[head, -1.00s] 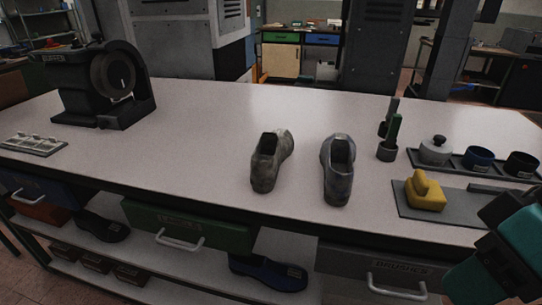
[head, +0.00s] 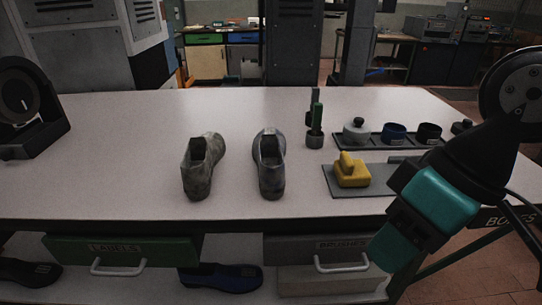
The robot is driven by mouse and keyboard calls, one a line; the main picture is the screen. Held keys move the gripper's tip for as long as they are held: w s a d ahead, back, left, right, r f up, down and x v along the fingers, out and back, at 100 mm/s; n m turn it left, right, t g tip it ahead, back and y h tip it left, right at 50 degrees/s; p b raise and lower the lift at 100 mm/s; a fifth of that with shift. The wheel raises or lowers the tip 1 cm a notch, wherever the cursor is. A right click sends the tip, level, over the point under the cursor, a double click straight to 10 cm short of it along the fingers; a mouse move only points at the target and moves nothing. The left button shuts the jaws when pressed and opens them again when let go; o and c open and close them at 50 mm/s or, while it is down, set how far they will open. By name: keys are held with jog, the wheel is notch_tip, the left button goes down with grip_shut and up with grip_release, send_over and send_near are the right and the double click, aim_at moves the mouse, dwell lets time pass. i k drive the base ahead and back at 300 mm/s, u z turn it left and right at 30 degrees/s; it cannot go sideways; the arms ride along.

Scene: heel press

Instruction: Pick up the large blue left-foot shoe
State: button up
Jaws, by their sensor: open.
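A dark blue shoe (head: 220,278) with a small pale label lies on the shelf under the bench, below the gap between the green and grey drawers. The bench edge and drawers hang above it. I cannot tell from here which foot it fits or its size. A darker shoe (head: 28,272) lies on the same shelf at the far left, cut by the frame edge. My gripper (head: 390,250), teal and black, is open at the right, in front of the bench edge. It is apart from the blue shoe and to its right. Its fingertips are hard to make out.
Two worn grey shoes (head: 202,167) (head: 269,165) stand on the bench top (head: 110,170). A yellow block (head: 352,170), a green-handled brush (head: 315,125) and a tray of pots (head: 375,142) are right of them. The green drawer (head: 122,248) and grey drawer (head: 330,247) have handles.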

aim_at(269, 150)
jog(key=k, duration=1.2)
jog(key=u, duration=0.9)
jog(key=i, duration=1.45)
jog(key=z, duration=0.35)
